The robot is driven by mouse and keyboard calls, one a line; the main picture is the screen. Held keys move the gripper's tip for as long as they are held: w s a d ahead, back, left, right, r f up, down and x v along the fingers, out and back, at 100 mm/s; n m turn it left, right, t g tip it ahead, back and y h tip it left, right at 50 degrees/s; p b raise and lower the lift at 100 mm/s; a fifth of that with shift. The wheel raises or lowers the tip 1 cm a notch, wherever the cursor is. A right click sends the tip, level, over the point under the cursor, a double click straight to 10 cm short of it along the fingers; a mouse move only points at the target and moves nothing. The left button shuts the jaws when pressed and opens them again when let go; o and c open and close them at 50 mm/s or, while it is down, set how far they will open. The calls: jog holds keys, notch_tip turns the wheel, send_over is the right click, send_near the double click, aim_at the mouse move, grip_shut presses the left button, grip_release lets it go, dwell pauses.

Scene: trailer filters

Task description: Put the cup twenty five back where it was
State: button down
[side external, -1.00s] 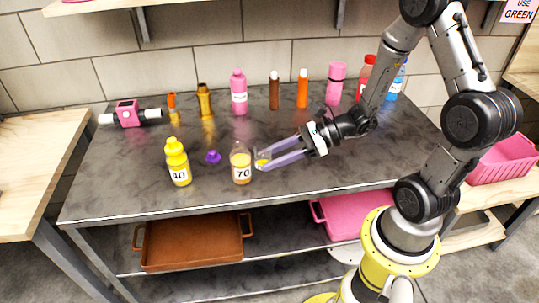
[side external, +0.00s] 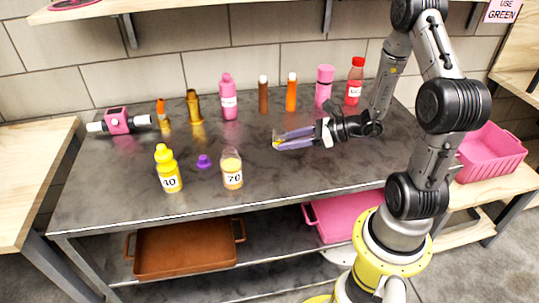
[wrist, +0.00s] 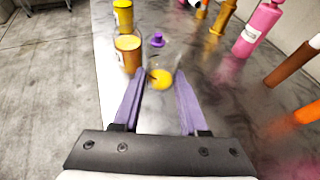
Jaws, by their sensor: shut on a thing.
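My gripper (side external: 283,139) is shut on a small clear cup (wrist: 160,78) with yellow liquid in the bottom. The cup sits between the purple fingers in the wrist view, and its yellow content shows faintly at the fingertips in the side view. No number on it can be read. The gripper is over the middle of the dark table (side external: 330,165), right of and behind the jar marked 70 (side external: 232,174). I cannot tell how high the cup is above the tabletop.
A yellow bottle marked 40 (side external: 168,170) and a small purple cap (side external: 204,161) stand left of the jar. Pink, brown, orange and red bottles (side external: 228,98) line the back. A pink device (side external: 117,121) lies at the back left. The table's front right is clear.

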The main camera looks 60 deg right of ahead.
send_over(271, 160)
notch_tip(271, 160, down, 7)
jog(key=shift+s+a+r, duration=0.15)
jog(key=shift+w+f, duration=0.2)
jog(key=shift+f, duration=1.55)
jog(key=shift+f, duration=0.1)
jog(key=shift+c, duration=2.2)
grip_release()
